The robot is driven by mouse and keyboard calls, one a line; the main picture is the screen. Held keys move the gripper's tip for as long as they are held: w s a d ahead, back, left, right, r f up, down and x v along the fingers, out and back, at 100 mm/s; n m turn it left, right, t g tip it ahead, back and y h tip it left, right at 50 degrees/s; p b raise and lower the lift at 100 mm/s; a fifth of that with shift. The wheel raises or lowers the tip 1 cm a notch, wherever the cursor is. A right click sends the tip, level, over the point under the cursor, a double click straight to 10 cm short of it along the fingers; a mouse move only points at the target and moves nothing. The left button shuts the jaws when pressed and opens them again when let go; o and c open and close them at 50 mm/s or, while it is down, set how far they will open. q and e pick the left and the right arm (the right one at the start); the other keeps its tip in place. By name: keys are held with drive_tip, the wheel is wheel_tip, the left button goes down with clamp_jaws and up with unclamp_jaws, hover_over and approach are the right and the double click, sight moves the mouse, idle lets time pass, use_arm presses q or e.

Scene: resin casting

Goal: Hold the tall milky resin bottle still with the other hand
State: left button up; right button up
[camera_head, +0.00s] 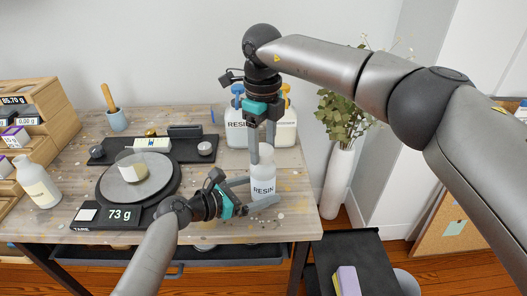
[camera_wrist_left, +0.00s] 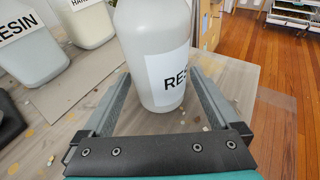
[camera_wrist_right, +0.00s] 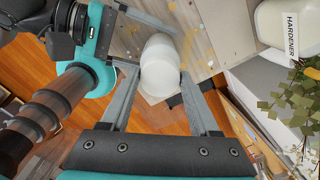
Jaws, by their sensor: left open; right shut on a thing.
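The tall milky resin bottle (camera_head: 263,188), with a white top and a "RESIN" label, stands upright on the table near its right end. My right gripper (camera_head: 262,152) reaches down from above and is shut on the bottle's top. In the right wrist view the bottle's rounded white top (camera_wrist_right: 160,62) sits between the fingers. My left gripper (camera_head: 262,194) is low at the bottle, its open fingers on either side of the body. The left wrist view shows the bottle (camera_wrist_left: 150,45) between these fingers; contact cannot be told.
Two big pump jugs, resin (camera_head: 236,128) and hardener (camera_head: 287,130), stand behind the bottle. A scale (camera_head: 112,214) reading 73 g, with a cup (camera_head: 132,168) on its plate, is to the left. A white bottle (camera_head: 38,184) stands far left. The table's right edge is close.

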use_arm(q)
drive_tip(key=shift+w+d, duration=0.1)
drive_tip(key=shift+c, duration=0.3)
drive_tip(key=c, duration=1.1)
drive_tip(key=shift+c, duration=1.2)
drive_tip(key=shift+f, duration=0.25)
